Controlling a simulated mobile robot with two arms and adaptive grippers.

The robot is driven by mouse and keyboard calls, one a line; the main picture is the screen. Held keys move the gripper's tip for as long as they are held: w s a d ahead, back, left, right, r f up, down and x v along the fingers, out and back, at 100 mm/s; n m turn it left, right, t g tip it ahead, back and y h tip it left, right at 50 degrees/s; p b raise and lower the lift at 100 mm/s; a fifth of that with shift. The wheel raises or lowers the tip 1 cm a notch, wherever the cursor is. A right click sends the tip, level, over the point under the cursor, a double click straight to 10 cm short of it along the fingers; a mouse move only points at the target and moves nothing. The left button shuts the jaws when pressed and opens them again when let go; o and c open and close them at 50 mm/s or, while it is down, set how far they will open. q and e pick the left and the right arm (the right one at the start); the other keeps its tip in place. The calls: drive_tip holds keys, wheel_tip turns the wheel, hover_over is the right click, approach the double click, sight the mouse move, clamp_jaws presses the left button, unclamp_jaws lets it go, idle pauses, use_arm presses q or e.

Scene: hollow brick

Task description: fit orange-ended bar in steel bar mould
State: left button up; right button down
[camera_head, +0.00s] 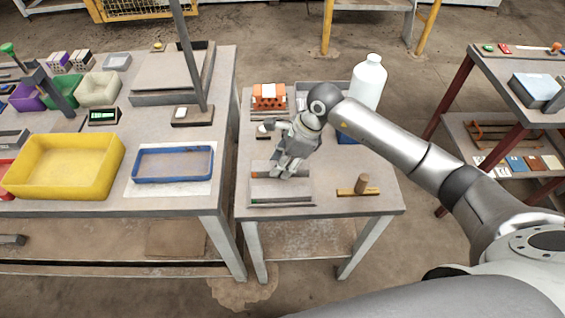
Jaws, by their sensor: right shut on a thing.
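The steel bar mould (281,190) is a flat grey plate on the small middle table. The orange-ended bar (259,174) is a thin bar, seen at the far part of the mould with its orange end to the left. My right gripper (286,172) comes down over the bar and is shut on it. Its fingers hide the middle of the bar. I cannot tell whether the bar sits down in the mould or is just above it. A thin dark bar with a green end (256,203) lies along the mould's near edge. My left gripper is not in view.
An orange hollow brick (268,92) and a white bottle (368,80) stand at the back of this table. A wooden block with a peg (360,186) lies to the right. The left table holds a yellow bin (66,190) and a blue tray (173,180).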

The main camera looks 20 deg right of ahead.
drive_tip(key=shift+f+b, duration=0.55)
drive_tip(key=shift+b, duration=0.05)
idle(0.5)
drive_tip(key=shift+s+f+b, duration=0.3)
drive_tip(key=shift+f, duration=0.2)
idle(0.5)
idle(0.4)
drive_tip(key=shift+w+r, duration=0.2)
drive_tip(key=shift+r, duration=0.4)
idle(0.5)
drive_tip(key=shift+b, duration=0.35)
drive_tip(key=shift+w+r, duration=0.1)
drive_tip(key=shift+r, duration=0.45)
idle(1.1)
